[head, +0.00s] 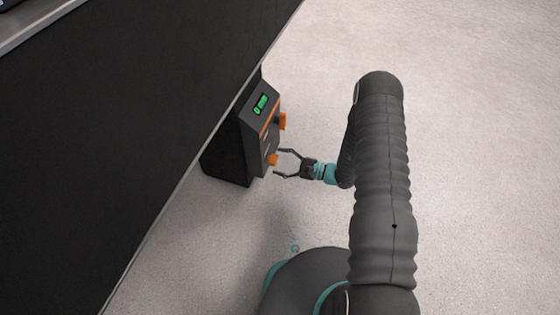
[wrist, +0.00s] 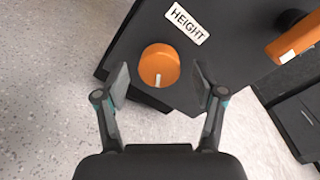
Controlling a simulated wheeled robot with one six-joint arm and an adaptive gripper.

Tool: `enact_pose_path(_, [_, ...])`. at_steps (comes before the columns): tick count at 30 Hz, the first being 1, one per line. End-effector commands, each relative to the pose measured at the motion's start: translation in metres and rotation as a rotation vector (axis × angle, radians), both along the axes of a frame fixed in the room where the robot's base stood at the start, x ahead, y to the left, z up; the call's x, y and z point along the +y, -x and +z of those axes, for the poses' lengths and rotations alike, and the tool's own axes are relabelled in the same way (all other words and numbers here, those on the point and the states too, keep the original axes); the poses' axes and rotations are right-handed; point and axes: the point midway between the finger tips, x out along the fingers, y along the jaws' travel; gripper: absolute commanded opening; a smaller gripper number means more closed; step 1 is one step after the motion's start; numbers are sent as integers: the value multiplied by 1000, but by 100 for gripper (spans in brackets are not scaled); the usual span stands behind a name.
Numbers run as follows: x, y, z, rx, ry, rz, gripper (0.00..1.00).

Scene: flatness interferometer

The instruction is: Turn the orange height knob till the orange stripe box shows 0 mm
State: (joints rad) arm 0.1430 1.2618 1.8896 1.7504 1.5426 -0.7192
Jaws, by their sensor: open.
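The orange height knob (wrist: 160,66) sits on the dark panel of a control box, below a white HEIGHT label (wrist: 187,24) in the wrist view. Its white mark points downward in that picture. In the head view the height knob (head: 272,160) is on the lower part of the box face. My gripper (head: 281,162) is open, with its fingers pointing at the knob. In the wrist view the fingertips (wrist: 158,80) stand on either side of the knob, apart from it. A green display (head: 261,105) is lit on the box top, too small to read.
A second orange knob (wrist: 293,40) is at the upper right in the wrist view; it also shows in the head view (head: 283,121). The box (head: 228,150) stands against a large black side panel (head: 120,110). The pale floor (head: 470,120) to the right is clear.

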Motion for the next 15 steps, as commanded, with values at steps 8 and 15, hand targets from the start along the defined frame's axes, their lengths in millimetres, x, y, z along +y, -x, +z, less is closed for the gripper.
enact_pose_path(8, [-42, 12, 1, 0, 0, -6, 69])
enact_pose_path(15, [-84, 27, 3, -1, 1, -4, 69])
